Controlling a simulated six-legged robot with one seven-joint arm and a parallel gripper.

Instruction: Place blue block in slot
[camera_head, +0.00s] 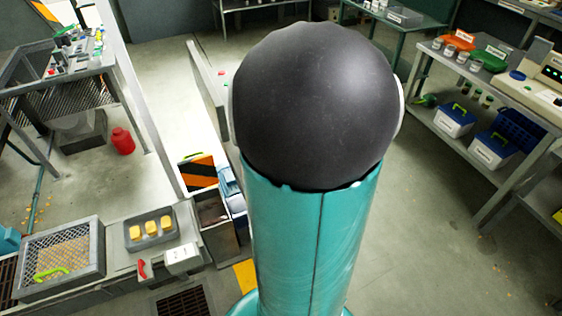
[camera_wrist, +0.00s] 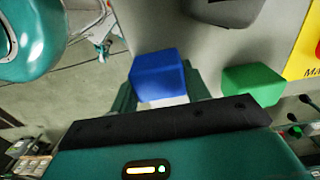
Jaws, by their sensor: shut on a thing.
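In the wrist view, the blue block (camera_wrist: 158,76) sits between the two dark green fingers of my gripper (camera_wrist: 160,92). My gripper is shut on the blue block. A green block (camera_wrist: 253,84) is to the right of the gripper, apart from it, by a grey surface (camera_wrist: 165,25). I cannot make out the slot in either view. In the head view my own arm fills the middle and hides what is behind it; neither the gripper nor the blue block shows there.
A dark rounded object (camera_wrist: 225,8) is at the top of the wrist view, and a yellow sign (camera_wrist: 305,55) is at the right. In the head view, a grey tray (camera_head: 128,238) with yellow pieces and a mesh-topped box (camera_head: 100,262) stand lower left. A shelf (camera_head: 450,112) stands right, with open floor before it.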

